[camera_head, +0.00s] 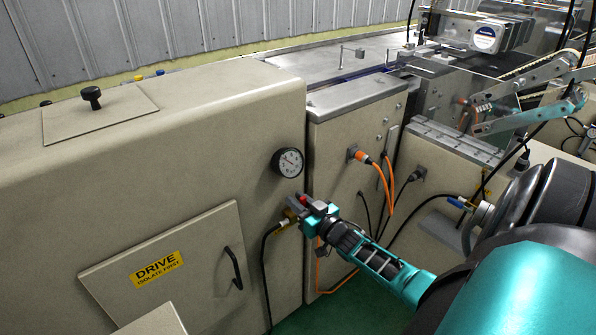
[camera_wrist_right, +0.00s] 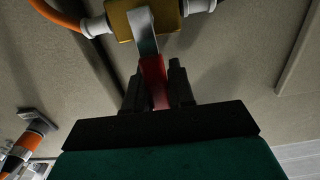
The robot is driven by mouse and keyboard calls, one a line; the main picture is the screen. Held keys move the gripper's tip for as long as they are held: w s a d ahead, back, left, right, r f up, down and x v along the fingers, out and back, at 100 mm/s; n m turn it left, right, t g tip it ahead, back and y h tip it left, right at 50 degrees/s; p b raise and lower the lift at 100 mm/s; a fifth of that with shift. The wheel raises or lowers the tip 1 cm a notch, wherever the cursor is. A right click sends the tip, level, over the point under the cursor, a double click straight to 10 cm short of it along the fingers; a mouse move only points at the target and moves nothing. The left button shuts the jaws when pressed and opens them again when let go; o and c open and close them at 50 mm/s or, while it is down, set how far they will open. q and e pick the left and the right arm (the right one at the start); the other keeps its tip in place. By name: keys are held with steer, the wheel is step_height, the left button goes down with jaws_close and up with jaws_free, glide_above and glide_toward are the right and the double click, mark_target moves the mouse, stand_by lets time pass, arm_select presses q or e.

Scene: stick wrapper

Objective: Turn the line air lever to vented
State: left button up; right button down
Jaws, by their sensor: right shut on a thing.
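The line air lever has a red grip (camera_wrist_right: 152,70) and a bare metal shank, and comes off a brass valve body (camera_wrist_right: 120,24) in the right wrist view. In the head view the red grip (camera_head: 303,199) shows just below the gauge, with the brass valve (camera_head: 289,215) to its lower left. My right gripper (camera_head: 306,203) is at the lever; the right wrist view shows its dark fingers (camera_wrist_right: 159,86) on either side of the red grip, shut on it. My left gripper is not in view.
A round gauge (camera_head: 287,162) sits above the valve on the beige cabinet. A black hose (camera_head: 265,262) hangs below the valve. Orange cables (camera_head: 388,200) run from the cabinet to the right. A DRIVE door (camera_head: 165,265) with a black handle (camera_head: 233,267) lies to the left.

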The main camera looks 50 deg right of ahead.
steer(key=shift+d, duration=0.1)
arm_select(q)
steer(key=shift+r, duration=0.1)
arm_select(e)
steer(key=c, duration=1)
jaws_free()
steer(key=shift+c, duration=0.2)
arm_select(q)
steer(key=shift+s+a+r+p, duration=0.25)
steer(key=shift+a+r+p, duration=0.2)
steer(key=shift+p, duration=0.7)
arm_select(e)
steer(key=s+a, duration=0.1)
steer(key=s, duration=1.1)
steer(key=shift+s+a, duration=0.25)
steer(key=shift+s, duration=0.15)
arm_select(q)
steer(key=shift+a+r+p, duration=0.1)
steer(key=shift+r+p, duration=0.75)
steer(key=shift+p, duration=0.1)
arm_select(e)
steer(key=s+a+n+g+y, duration=0.2)
steer(key=s+a+g, duration=0.1)
steer(key=a, duration=1.1)
steer(key=s+a+n+g+y, duration=0.2)
steer(key=a+g, duration=0.2)
steer(key=a, duration=1)
steer(key=shift+s+a+f, duration=0.15)
steer(key=shift+s+f, duration=0.25)
steer(key=shift+f, duration=0.05)
